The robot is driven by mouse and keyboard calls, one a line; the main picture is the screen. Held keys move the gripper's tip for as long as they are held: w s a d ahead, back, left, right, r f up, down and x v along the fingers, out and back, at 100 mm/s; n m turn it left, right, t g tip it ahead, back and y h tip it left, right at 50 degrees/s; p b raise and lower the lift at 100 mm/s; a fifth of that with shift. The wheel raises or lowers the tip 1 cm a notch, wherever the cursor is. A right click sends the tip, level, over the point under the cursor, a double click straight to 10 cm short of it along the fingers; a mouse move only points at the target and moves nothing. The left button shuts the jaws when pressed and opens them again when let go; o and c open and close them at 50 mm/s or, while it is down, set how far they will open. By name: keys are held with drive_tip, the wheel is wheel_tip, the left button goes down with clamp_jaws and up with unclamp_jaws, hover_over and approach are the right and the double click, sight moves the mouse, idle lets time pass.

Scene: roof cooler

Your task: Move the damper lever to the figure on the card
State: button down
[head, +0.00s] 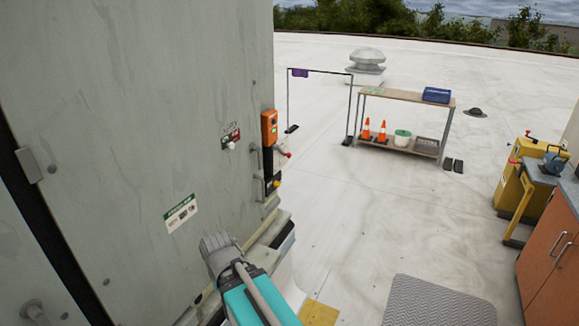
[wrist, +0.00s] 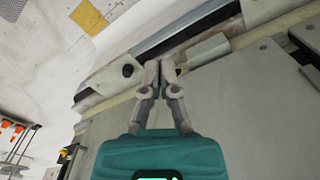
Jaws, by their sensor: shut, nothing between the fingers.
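The cooler's large grey side wall (head: 150,90) fills the left of the head view. A white card with a green header (head: 181,213) is fixed to it; its figures are too small to read. A dark upright bar with a red-tipped handle (head: 284,154) stands at the wall's edge; I cannot tell which is the damper lever. My gripper (head: 213,242) is below and right of the card. In the wrist view my gripper (wrist: 161,64) is shut and empty, near the cooler's lower rail.
An orange box (head: 269,127) hangs at the cooler's edge. A shelf table (head: 405,96) with cones and a bucket stands behind. A yellow unit (head: 512,180) and an orange cabinet (head: 550,260) are at right. A grey mat (head: 437,300) lies in front. The middle roof is clear.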

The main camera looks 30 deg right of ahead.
wheel_tip(320, 180, down, 6)
drive_tip(key=b, duration=0.4)
